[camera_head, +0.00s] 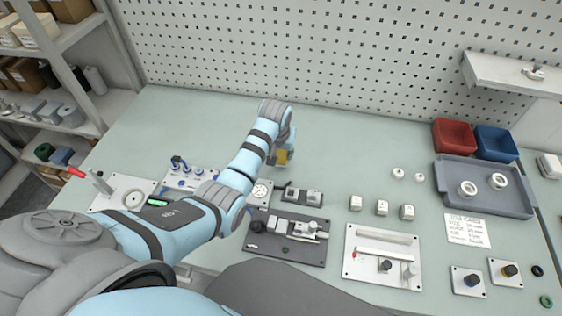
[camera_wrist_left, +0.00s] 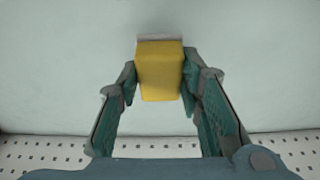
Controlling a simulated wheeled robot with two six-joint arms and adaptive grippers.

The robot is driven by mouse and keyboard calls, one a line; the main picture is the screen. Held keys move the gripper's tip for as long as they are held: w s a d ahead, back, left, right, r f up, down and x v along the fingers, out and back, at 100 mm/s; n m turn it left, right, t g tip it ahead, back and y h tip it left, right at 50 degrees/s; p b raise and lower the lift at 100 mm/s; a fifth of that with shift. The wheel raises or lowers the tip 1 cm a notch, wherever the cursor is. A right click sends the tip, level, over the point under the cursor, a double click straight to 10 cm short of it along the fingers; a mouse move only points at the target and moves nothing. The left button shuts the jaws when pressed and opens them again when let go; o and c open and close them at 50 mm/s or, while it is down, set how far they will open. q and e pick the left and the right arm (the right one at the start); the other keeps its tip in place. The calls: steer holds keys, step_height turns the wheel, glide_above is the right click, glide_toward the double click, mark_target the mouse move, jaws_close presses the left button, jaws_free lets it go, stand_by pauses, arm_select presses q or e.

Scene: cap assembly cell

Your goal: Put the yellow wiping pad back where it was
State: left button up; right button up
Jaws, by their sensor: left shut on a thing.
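The yellow wiping pad (camera_wrist_left: 160,72) is a yellow block with a pale layer on its far end. My left gripper (camera_wrist_left: 160,85) is shut on it, with one finger against each side. In the head view the pad (camera_head: 281,157) shows at the end of my left arm, near the middle of the bench. My left gripper (camera_head: 285,150) is partly hidden there by the wrist. I cannot tell whether the pad touches the bench. My right gripper is not in view.
The pale green bench (camera_head: 340,140) is clear around and behind the pad. A dark fixture plate (camera_head: 262,242) and a white plate (camera_head: 360,272) stand in front. A grey tray (camera_head: 452,196) and red (camera_head: 453,135) and blue (camera_head: 496,143) bins stand right. A pegboard (camera_head: 300,50) closes the back.

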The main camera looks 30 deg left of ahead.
mark_target(281, 161)
arm_select(q)
steer(key=x, duration=0.2)
steer(key=s+x, duration=0.1)
steer(key=x, duration=0.1)
steer(key=shift+d+f+b, duration=0.2)
steer(key=shift+f+b, duration=0.05)
steer(key=shift+b, duration=0.15)
steer(key=shift+r, duration=0.1)
steer(key=o, duration=1)
